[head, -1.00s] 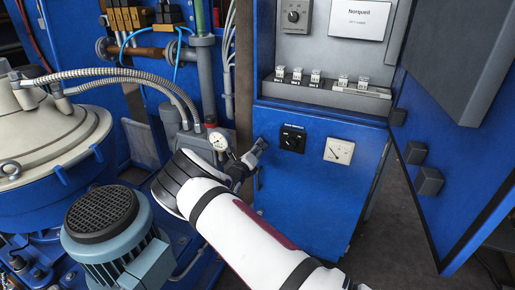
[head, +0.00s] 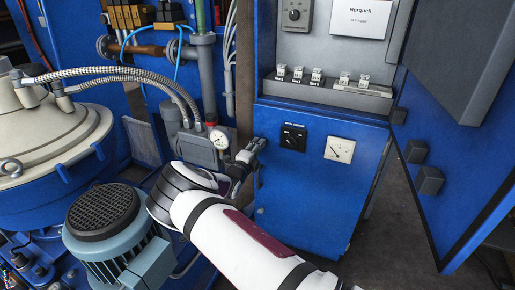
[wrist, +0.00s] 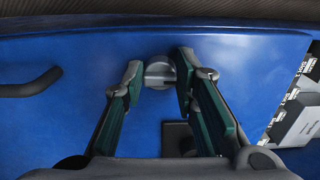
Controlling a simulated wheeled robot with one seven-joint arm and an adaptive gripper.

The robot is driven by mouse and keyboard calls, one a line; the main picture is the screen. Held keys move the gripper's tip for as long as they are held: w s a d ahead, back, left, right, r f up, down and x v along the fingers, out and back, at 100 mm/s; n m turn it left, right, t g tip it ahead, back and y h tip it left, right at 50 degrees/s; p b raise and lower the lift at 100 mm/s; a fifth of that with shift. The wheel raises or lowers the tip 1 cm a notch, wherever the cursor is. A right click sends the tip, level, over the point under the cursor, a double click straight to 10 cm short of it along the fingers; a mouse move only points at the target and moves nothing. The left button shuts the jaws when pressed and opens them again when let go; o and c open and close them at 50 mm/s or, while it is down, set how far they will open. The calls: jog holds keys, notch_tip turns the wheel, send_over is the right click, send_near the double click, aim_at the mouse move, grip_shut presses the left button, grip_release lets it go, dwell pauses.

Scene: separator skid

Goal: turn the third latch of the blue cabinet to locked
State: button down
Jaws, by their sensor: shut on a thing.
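The blue cabinet (head: 325,190) stands right of centre in the head view. My gripper (head: 253,150) is at the left edge of its lower front, left of the black rotary switch. In the wrist view my gripper (wrist: 159,70) has its two fingers on either side of a small round grey latch (wrist: 158,74) on the blue panel and is shut on it. The fingers partly cover the latch, and its angle is hard to read. My gripper hides the latch in the head view.
A black handle (wrist: 30,83) sticks out left of the latch. The black switch (head: 292,137) and a gauge (head: 338,149) are on the cabinet front. The cabinet door (head: 440,150) hangs open at the right. A motor (head: 110,235) and a pressure gauge (head: 220,138) are near my arm.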

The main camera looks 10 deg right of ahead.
dwell(0.4)
jog(key=c, duration=1.3)
grip_release()
jog(key=v, duration=1.2)
